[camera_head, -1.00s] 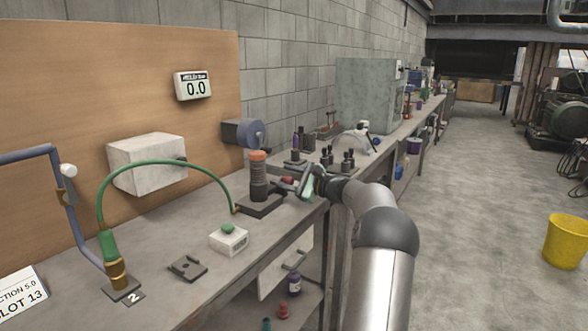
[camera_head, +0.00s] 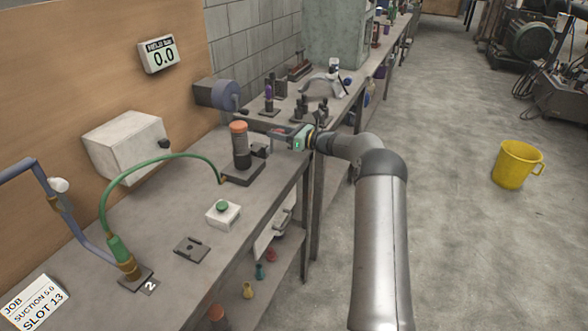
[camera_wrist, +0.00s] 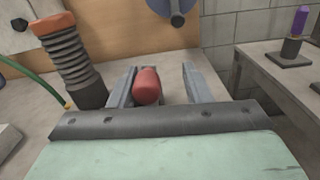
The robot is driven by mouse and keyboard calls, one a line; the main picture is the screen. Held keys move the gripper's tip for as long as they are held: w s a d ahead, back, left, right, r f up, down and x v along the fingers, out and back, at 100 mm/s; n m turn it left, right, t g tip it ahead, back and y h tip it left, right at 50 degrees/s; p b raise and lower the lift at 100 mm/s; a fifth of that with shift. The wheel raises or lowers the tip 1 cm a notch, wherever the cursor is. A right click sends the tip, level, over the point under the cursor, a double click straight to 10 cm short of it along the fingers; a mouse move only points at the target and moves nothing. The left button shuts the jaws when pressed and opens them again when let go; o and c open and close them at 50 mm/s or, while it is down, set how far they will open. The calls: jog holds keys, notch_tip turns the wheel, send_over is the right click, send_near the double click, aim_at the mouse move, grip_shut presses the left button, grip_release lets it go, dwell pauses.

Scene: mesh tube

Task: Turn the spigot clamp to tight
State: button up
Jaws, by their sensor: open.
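A dark ribbed tube (camera_head: 241,150) with an orange top stands on a dark base plate (camera_head: 240,177) on the bench. It also shows at the left of the wrist view (camera_wrist: 68,60). A red handle (camera_wrist: 147,86), which looks like the clamp's lever, lies between the fingers of my gripper (camera_wrist: 160,82). My gripper is open, and the handle sits closer to the left finger. I cannot tell whether it touches. In the head view my gripper (camera_head: 278,134) is right of the tube. The clamp body and its tight mark are hidden or too small to tell.
A green hose (camera_head: 150,165) runs from the tube's base to a brass fitting (camera_head: 129,268). A white box with a green button (camera_head: 223,213) and a dark plate (camera_head: 191,249) lie at the front. A wall display (camera_head: 160,55) reads 0.0. A second bench with dark holders is behind.

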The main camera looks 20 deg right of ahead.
jog(key=b+v, duration=0.3)
jog(key=v, duration=1.4)
jog(key=s+a+r+n+g+h+p, duration=0.15)
jog(key=s+a+n+g, duration=0.25)
jog(key=a, duration=0.5)
jog(key=s+a+r+n+g+p, duration=0.3)
jog(key=s+a+n+g, duration=0.1)
jog(key=a, duration=0.5)
jog(key=s+a+r+n+g+h+p, duration=0.2)
jog(key=s+a+n, duration=0.2)
jog(key=s, duration=0.4)
jog(key=s+a+r+n+g+h+p, duration=0.1)
jog(key=s+a+r+n+h+p, duration=0.1)
jog(key=s, duration=0.6)
jog(key=a+n+h, duration=0.1)
jog(key=a+n, duration=0.1)
jog(key=n, duration=0.1)
jog(key=shift+a+r+g, duration=0.2)
jog(key=shift+g, duration=0.2)
jog(key=shift+s, duration=0.1)
